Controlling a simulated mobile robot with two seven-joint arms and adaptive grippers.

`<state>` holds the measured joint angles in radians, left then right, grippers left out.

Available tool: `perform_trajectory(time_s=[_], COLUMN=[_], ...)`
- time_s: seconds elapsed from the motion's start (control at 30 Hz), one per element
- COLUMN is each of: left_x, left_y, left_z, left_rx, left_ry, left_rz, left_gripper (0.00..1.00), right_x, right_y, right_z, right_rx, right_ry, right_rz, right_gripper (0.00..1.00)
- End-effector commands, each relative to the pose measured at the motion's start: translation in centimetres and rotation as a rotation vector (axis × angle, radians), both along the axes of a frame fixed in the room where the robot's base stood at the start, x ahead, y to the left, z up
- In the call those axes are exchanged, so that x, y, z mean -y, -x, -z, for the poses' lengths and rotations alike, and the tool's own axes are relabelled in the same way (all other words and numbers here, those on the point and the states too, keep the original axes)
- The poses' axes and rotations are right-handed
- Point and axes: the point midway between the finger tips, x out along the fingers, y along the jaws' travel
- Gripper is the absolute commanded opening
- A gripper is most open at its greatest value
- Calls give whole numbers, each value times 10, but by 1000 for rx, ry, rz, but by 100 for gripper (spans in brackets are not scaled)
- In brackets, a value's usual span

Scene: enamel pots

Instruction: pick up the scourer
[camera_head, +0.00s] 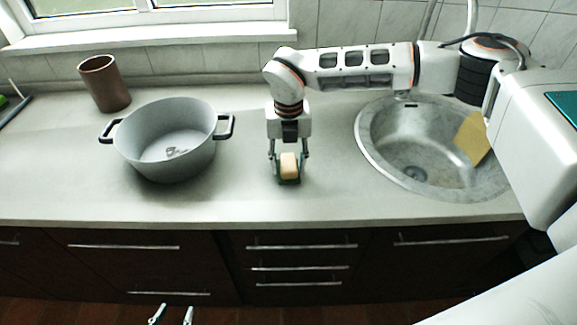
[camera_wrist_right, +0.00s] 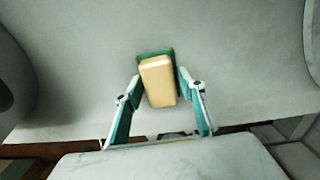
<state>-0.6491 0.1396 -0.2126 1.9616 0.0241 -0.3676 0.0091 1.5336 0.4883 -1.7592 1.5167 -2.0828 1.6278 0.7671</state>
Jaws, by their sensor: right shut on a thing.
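The scourer (camera_head: 289,162) is a small pale-yellow block with a green layer, between the pot and the sink. My right gripper (camera_head: 288,172) points down at it, with a finger on each side, shut on it. The right wrist view also shows the scourer (camera_wrist_right: 159,82) between the two fingers of my right gripper (camera_wrist_right: 158,84). I cannot tell whether it touches the counter or hangs just above it. My left gripper (camera_head: 172,312) shows only its fingertips at the bottom edge, apart and empty, in front of the cabinets.
A grey two-handled pot (camera_head: 170,165) stands left of the right gripper, with something small inside. A brown cup (camera_head: 104,84) stands behind it. A round metal sink (camera_head: 385,150) lies to the right, with a yellow sheet (camera_head: 472,137) at its right side. The front counter strip (camera_head: 250,205) is clear.

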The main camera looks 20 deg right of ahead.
Motion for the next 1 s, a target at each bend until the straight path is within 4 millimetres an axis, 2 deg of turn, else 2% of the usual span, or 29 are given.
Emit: perform_trajectory(time_s=[0.27, 0.43, 0.57, 0.8, 1.0], left_x=[0, 0, 0, 0, 0], left_y=[0, 0, 0, 1, 1], left_z=[1, 2, 4, 8, 8], left_rx=[0, 0, -1, -2, -2], left_ry=[0, 0, 0, 0, 0], left_rz=[0, 0, -1, -1, -1], left_gripper=[40, 40, 40, 40, 40], right_x=[0, 0, 0, 0, 0], right_y=[-1, -1, -2, -2, 0], right_z=[-10, -33, -64, -132, -173], right_rx=[2, 3, 6, 6, 3], right_ry=[0, 0, -1, 0, 1], right_rz=[1, 0, 1, 2, 0], right_gripper=[18, 18, 18, 18, 18])
